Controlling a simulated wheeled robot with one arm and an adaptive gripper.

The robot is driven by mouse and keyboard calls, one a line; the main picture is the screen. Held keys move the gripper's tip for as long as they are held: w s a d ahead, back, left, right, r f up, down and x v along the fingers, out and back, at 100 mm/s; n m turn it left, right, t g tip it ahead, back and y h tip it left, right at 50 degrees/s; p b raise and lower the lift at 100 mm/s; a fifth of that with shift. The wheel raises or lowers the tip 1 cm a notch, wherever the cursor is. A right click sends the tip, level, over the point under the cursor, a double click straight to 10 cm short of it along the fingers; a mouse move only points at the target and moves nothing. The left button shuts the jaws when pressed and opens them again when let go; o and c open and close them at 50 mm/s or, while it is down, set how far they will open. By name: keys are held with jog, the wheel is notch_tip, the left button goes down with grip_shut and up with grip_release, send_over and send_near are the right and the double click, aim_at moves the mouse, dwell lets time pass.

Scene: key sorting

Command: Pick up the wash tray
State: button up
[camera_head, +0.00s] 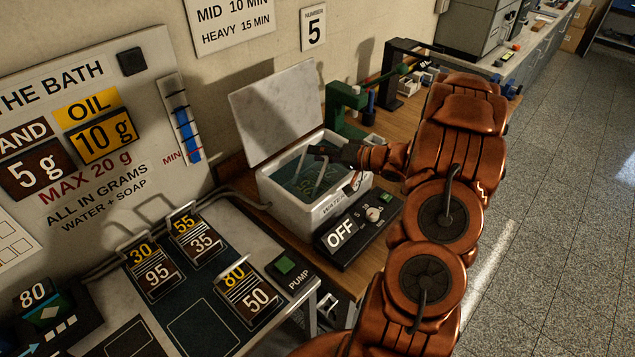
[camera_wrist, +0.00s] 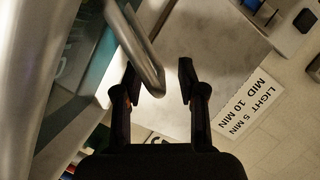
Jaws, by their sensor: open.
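The wash bath is a white open box (camera_head: 328,207) with dark water in it, its pale lid (camera_head: 275,105) raised behind. A tray with yellowish markings (camera_head: 306,184) sits in the water, and its thin handle (camera_head: 300,160) stands up near my fingertips. My gripper (camera_head: 318,152) is over the bath, open and pointing left. In the wrist view, a bent metal handle (camera_wrist: 140,52) reaches down between the open fingers of my gripper (camera_wrist: 158,84). I cannot tell whether it touches a finger. Much of the tray is hidden by water and glare.
Trays marked 30/95 (camera_head: 153,275), 55/35 (camera_head: 196,240) and 80/50 (camera_head: 249,297) stand on the left bench. A control box reading OFF (camera_head: 340,236) sits before the bath. A green device (camera_head: 344,105) stands close behind it. The floor at right is clear.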

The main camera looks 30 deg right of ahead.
jog(key=shift+c, duration=0.2)
grip_shut()
dwell(0.6)
